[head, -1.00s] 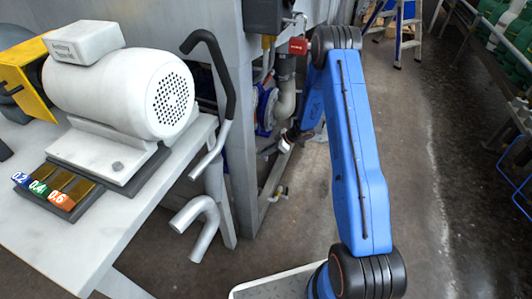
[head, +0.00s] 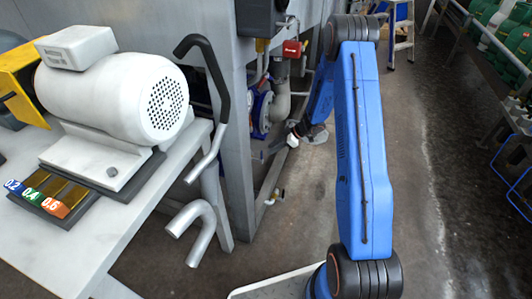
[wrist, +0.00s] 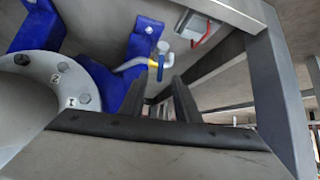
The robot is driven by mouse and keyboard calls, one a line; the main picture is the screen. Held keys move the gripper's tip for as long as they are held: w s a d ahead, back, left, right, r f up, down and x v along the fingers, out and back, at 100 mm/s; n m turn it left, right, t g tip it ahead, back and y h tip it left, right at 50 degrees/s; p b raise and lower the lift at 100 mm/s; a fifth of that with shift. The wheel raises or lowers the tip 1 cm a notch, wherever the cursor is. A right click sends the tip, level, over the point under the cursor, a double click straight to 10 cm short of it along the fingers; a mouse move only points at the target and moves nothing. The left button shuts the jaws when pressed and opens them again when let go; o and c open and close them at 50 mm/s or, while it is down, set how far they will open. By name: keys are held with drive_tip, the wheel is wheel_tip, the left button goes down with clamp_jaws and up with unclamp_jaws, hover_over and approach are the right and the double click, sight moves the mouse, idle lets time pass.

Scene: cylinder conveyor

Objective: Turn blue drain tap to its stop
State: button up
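The blue drain tap (wrist: 160,68) shows in the wrist view as a small upright blue lever beside a yellow part, on a pale pipe end just beyond my fingers. My gripper (wrist: 158,90) has two dark fingers set apart, with nothing held between them. The lever stands ahead of the gap, and I cannot tell how far off it is.
A red-handled valve (wrist: 203,38) is right of the tap, near a steel frame post (wrist: 275,90). A bolted flange (wrist: 62,80) and blue brackets (wrist: 145,40) are at left.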

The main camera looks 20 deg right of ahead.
drive_tip(key=v, duration=0.9)
drive_tip(key=shift+d+r, duration=0.1)
